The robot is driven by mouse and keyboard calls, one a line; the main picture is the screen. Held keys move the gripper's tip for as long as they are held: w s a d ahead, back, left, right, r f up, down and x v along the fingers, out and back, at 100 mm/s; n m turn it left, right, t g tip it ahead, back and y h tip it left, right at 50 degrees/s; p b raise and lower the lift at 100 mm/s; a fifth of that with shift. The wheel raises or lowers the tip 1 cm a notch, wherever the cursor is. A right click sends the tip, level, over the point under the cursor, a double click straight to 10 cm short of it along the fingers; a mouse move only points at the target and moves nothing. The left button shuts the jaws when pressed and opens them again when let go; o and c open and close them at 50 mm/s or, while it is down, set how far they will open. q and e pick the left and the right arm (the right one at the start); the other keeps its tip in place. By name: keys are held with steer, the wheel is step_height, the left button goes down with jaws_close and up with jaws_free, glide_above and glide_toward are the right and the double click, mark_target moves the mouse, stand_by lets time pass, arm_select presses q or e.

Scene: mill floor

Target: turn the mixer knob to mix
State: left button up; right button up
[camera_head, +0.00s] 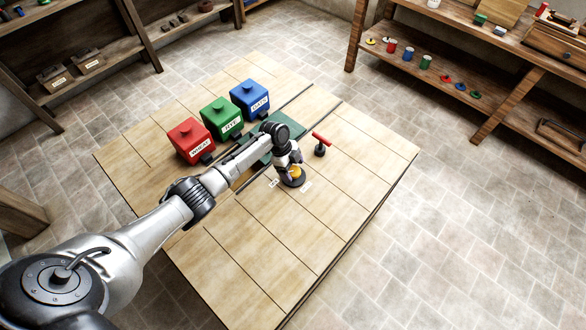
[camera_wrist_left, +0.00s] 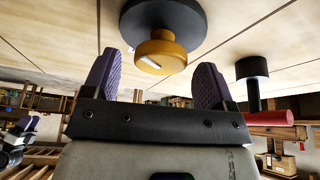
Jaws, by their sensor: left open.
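The mixer knob is yellow-orange with a pale mark (camera_head: 297,171) and sits on a round dark base (camera_head: 294,182) on the wooden table. Small white labels (camera_head: 306,187) lie on either side of it; I cannot read them. My left gripper (camera_head: 289,170) is directly over the knob and partly hides it. In the left wrist view the knob (camera_wrist_left: 160,54) shows beyond and between the two open purple fingers (camera_wrist_left: 154,82), with clear gaps on both sides. No finger visibly touches it. My right gripper is not in view.
A red-handled lever on a dark stem (camera_head: 321,141) stands close behind the knob to the right. Red (camera_head: 187,138), green (camera_head: 221,117) and blue (camera_head: 249,98) labelled boxes stand at the back left. The table's front and right (camera_head: 345,205) are clear.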

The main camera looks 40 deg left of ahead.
arm_select(q)
steer(key=v, duration=1.3)
steer(key=shift+p, duration=0.45)
